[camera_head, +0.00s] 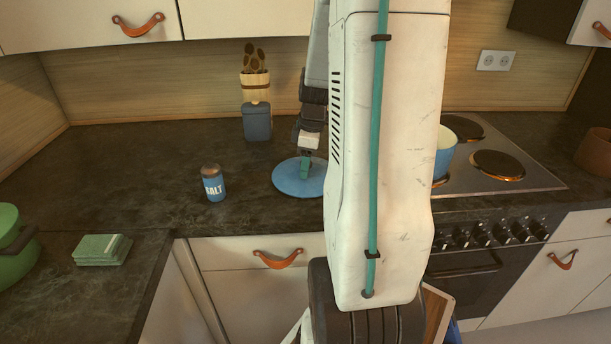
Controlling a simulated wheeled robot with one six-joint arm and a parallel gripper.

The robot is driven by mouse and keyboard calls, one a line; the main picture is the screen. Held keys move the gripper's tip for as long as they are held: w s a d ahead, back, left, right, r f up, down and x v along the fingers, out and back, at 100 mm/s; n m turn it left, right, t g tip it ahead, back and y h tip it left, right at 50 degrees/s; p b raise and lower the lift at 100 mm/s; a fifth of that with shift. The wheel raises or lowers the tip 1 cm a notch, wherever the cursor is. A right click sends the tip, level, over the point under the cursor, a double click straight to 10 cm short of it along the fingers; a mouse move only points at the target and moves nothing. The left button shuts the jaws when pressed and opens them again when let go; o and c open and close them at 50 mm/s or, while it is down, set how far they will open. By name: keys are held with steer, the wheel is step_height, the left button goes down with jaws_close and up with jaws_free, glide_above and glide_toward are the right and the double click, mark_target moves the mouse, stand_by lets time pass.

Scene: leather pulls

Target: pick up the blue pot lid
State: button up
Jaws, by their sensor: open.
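The blue pot lid (296,187) lies on the dark countertop as a flat round disc. My arm hides its right edge. The knob itself is not clearly visible. The gripper is open.
A salt jar (214,184) stands left of the lid. A blue pot (442,150) sits on the stove (480,170).

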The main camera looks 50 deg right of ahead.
steer(key=shift+f, duration=0.2)
steer(key=c, duration=1.1)
steer(key=shift+r, duration=0.1)
